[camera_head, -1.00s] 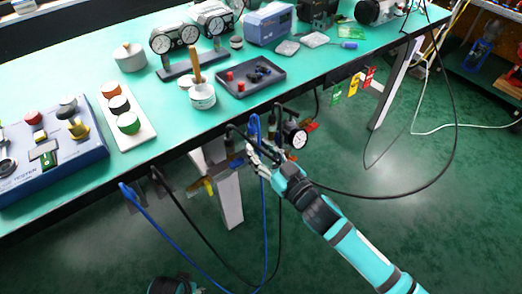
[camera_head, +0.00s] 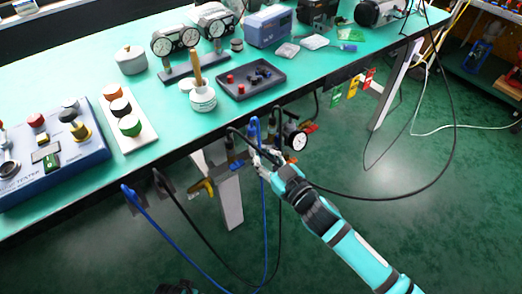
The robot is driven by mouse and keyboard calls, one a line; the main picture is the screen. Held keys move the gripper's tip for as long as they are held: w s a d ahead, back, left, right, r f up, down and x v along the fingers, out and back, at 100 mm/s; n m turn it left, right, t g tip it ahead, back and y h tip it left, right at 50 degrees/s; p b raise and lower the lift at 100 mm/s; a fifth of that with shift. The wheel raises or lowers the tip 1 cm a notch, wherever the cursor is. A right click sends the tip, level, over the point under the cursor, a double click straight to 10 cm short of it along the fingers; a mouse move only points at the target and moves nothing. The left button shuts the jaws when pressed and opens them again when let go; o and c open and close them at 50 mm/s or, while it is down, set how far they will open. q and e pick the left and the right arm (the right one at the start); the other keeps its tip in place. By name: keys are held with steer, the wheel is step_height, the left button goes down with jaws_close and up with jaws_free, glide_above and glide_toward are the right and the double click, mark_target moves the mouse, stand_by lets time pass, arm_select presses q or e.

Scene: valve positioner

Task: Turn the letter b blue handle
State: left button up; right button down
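Under the table's front edge is a valve assembly with hoses and a round gauge (camera_head: 299,141). A small blue handle-like part (camera_head: 237,165) shows left of my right gripper, and a yellow handle (camera_head: 207,187) is further left. I cannot read any letter b on these parts. My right gripper (camera_head: 262,160) is at the assembly, close to the blue hose and just right of the blue part. Its fingers are small and partly mixed with the hoses, so I cannot tell whether they are open or touching anything.
The green table (camera_head: 150,88) carries a blue tester box (camera_head: 45,165), a dark tray (camera_head: 250,83) and gauges. Blue and black hoses hang below its edge around my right arm. Red and yellow tags (camera_head: 354,86) hang at the right.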

stand_by(0.3)
steer(key=c, duration=1.4)
jaws_free()
steer(key=v, duration=1.2)
